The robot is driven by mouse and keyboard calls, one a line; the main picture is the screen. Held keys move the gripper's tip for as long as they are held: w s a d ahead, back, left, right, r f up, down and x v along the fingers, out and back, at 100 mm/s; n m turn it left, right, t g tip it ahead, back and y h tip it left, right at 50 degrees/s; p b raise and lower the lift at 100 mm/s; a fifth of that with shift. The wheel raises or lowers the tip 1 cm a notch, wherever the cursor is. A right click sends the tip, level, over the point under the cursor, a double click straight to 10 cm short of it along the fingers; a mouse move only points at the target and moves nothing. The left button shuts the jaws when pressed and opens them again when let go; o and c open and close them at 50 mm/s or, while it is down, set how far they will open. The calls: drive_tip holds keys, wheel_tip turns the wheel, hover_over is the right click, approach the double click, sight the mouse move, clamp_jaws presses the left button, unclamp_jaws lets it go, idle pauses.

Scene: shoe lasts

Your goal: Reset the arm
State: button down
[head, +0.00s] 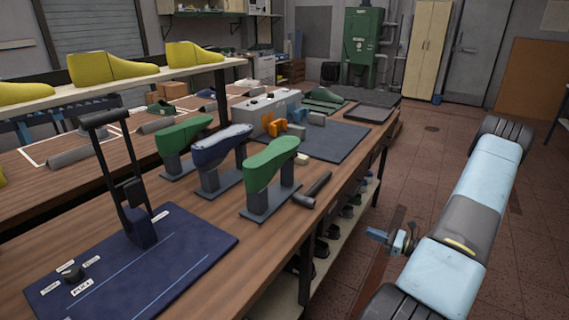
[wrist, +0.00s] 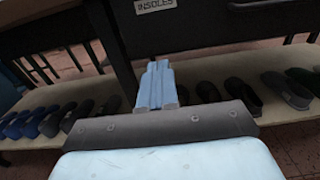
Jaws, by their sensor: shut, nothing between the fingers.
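My arm shows at the right of the head view as a thick pale blue and grey link, standing over the floor beside the bench. My gripper (head: 374,234) is small and partly hidden behind that link, low at the bench's right side and pointing left towards it. In the wrist view my gripper (wrist: 158,70) has its pale blue fingers together, with nothing between them. They point at the lower shelf (wrist: 215,65) under the bench and appear apart from it.
The wooden bench (head: 125,265) carries green and dark blue shoe lasts on stands, a dark blue mat (head: 185,255) and a black lever press (head: 130,190). Several dark shoes (wrist: 285,90) line the lower shelf below an "INSOLES" label (wrist: 155,5). Tiled floor (head: 440,155) is open behind my arm.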

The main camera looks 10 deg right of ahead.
drive_tip(key=s+a+r+n+g+h, duration=0.1)
drive_tip(key=a+r+n+g, duration=0.65)
drive_tip(key=r, duration=0.55)
drive_tip(key=s+a+r+n+g+h, duration=0.15)
drive_tip(key=a+r+n+g, duration=0.35)
drive_tip(key=a+r+n, duration=0.5)
drive_tip(key=s+a+r+n+t+h, duration=0.2)
drive_tip(key=s+a+r+n+h, duration=0.2)
drive_tip(key=s+r, duration=0.6)
drive_tip(key=s+a+r+n+t+h, duration=0.2)
drive_tip(key=s+a+r+n+h, duration=0.3)
drive_tip(key=s+r, duration=0.5)
wheel_tip(320, 180, up, 2)
drive_tip(key=shift+a+r+n+t, duration=0.1)
drive_tip(key=shift+a+n+t, duration=0.25)
drive_tip(key=shift+n, duration=0.2)
drive_tip(key=c, duration=1.8)
unclamp_jaws()
drive_tip(key=shift+h, duration=0.25)
